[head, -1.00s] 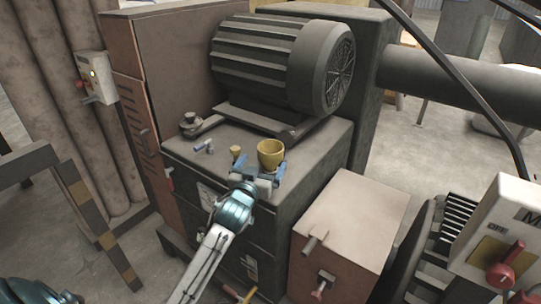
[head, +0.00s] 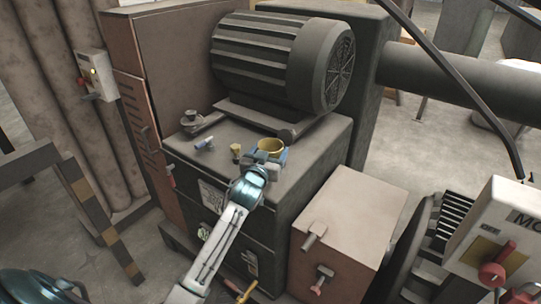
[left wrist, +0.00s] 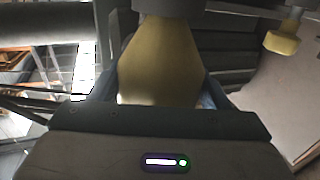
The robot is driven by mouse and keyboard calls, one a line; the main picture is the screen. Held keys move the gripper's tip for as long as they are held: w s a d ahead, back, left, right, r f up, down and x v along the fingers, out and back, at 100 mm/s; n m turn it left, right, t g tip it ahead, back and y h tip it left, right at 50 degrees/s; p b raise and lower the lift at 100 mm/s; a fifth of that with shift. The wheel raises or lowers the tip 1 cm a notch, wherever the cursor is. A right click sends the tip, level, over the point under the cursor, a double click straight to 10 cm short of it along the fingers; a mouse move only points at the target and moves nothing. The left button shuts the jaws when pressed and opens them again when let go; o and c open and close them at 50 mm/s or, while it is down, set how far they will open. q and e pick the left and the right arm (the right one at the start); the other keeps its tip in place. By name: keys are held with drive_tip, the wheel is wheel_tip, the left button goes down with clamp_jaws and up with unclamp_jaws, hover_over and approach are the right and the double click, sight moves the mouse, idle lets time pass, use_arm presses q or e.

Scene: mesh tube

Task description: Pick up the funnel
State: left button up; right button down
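The funnel, a yellow cup-like piece (head: 271,145), stands on top of the dark machine cabinet, in front of the motor. My left gripper (head: 267,157) has reached it from the front, with one finger on each side. In the left wrist view the funnel's yellow side (left wrist: 160,70) fills the gap between the blue fingers of the left gripper (left wrist: 160,92). The fingers lie close along its sides; firm contact is not clear. The funnel's lower part is hidden by the gripper in the head view. My right gripper is not in view.
A small yellow piece (head: 236,149) stands just left of the funnel, also in the left wrist view (left wrist: 283,40). A blue-and-white item (head: 205,144) and a dark round fitting (head: 197,122) are farther left. The ribbed motor (head: 283,60) stands close behind. A box (head: 345,220) is at right.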

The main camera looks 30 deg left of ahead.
use_arm(q)
drive_tip(key=shift+c, duration=0.6)
